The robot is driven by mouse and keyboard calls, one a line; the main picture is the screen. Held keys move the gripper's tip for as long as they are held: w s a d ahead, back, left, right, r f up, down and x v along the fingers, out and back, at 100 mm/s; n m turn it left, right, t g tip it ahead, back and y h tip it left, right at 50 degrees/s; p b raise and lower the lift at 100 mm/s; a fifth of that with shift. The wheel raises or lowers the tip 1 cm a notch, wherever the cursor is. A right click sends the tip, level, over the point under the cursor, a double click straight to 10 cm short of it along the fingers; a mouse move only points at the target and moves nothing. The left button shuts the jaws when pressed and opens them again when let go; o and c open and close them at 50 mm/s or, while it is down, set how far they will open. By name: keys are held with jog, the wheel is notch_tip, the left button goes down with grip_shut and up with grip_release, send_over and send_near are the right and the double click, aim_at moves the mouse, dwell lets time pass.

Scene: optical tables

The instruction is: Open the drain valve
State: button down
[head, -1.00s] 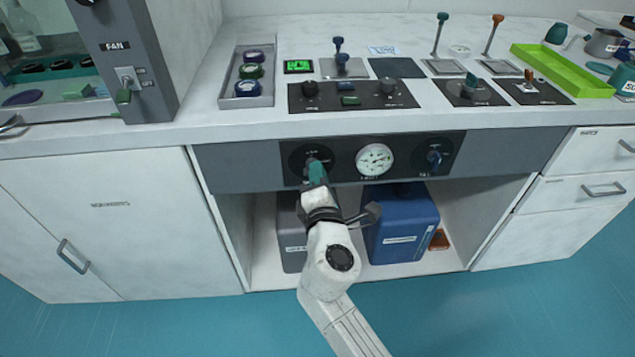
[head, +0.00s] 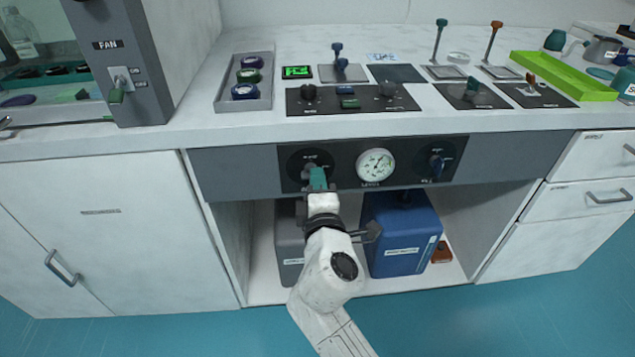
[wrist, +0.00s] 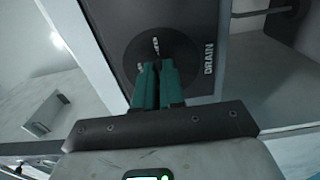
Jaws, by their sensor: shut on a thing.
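The drain valve's round black plate (head: 298,163) is at the left end of the dark panel under the counter. In the wrist view the black disc (wrist: 137,52) has the word DRAIN beside it. My gripper (head: 317,172) reaches up to the plate from below. Its teal fingers (wrist: 157,76) are close together over the disc, shut on the valve handle. The handle itself is mostly hidden behind the fingers, so its exact angle cannot be told.
A blue canister (head: 402,245) and a grey container (head: 289,250) stand in the open bay below. The counter edge (head: 380,127) overhangs above.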

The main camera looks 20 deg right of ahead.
jog(key=shift+f, duration=0.1)
jog(key=c, duration=1.2)
grip_release()
jog(key=shift+c, duration=0.2)
jog(key=v, duration=1)
jog(key=shift+s+p, duration=0.4)
jog(key=shift+a, duration=0.1)
